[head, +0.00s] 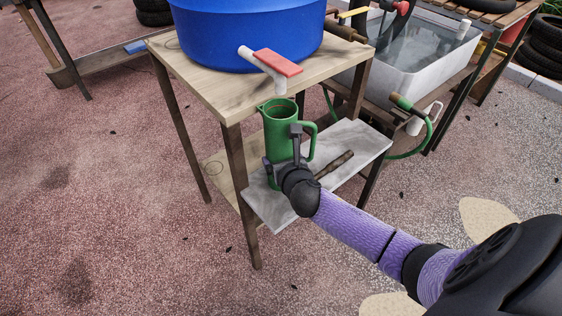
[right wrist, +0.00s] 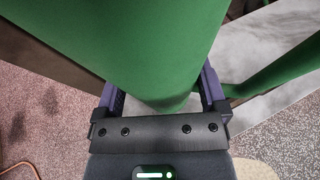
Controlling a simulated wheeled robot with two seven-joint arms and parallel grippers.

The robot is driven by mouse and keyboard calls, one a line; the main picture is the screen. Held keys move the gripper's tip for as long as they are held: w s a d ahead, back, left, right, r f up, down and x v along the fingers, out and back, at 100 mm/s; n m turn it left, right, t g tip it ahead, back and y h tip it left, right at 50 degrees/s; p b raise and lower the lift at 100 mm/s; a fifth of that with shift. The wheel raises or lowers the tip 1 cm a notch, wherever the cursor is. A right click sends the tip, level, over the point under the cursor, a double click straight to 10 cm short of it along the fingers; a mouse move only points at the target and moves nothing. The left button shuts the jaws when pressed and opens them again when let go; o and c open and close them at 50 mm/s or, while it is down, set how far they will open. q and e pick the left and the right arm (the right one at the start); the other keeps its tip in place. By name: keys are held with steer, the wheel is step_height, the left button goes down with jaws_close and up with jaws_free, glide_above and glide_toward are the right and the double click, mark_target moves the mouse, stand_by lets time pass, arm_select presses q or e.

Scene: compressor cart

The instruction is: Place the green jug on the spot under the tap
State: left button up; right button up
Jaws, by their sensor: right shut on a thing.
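The green jug (head: 277,132) is upright below the tap (head: 270,66), which has a red lever and a white spout. Its open mouth is a little under the spout and its handle points right. My right gripper (head: 284,160) is shut on the jug's body from the front. In the right wrist view the jug (right wrist: 155,45) fills the middle, between the two fingers (right wrist: 162,92). Its base is mostly hidden by my gripper, so I cannot tell whether it touches the grey board (head: 345,142). The spot itself is not visible. My left gripper is not in view.
The blue barrel (head: 245,30) stands on the wooden table top (head: 210,85), which overhangs close behind the jug. A dark-handled tool (head: 334,165) lies on the grey board right of the jug. A table leg (head: 238,185) stands left. A water-filled basin (head: 415,60) is at back right.

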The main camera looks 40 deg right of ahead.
steer(key=o, duration=1)
steer(key=shift+f, duration=0.1)
steer(key=shift+c, duration=0.2)
steer(key=shift+r, duration=0.3)
steer(key=p+v, duration=0.6)
steer(key=v, duration=0.5)
steer(key=s+d+f+m+g+y, duration=0.1)
steer(key=s+f+m+g, duration=0.3)
steer(key=s+f+m, duration=0.4)
steer(key=s+f+m+g, duration=0.35)
steer(key=s+f, duration=0.25)
steer(key=f, duration=0.5)
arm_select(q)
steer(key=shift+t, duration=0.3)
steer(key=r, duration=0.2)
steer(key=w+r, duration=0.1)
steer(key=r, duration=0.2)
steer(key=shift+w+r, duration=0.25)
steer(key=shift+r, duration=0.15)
arm_select(e)
steer(key=s+a+f+m+g+y, duration=0.1)
steer(key=s+a+f+m+g, duration=0.1)
steer(key=s+m, duration=0.7)
steer(key=s+a+f+m+g+y, duration=0.1)
steer(key=s+f+m+g, duration=0.3)
steer(key=s, duration=1.3)
step_height(320, 180, down, 3)
steer(key=a+m, duration=0.1)
steer(key=m, duration=0.4)
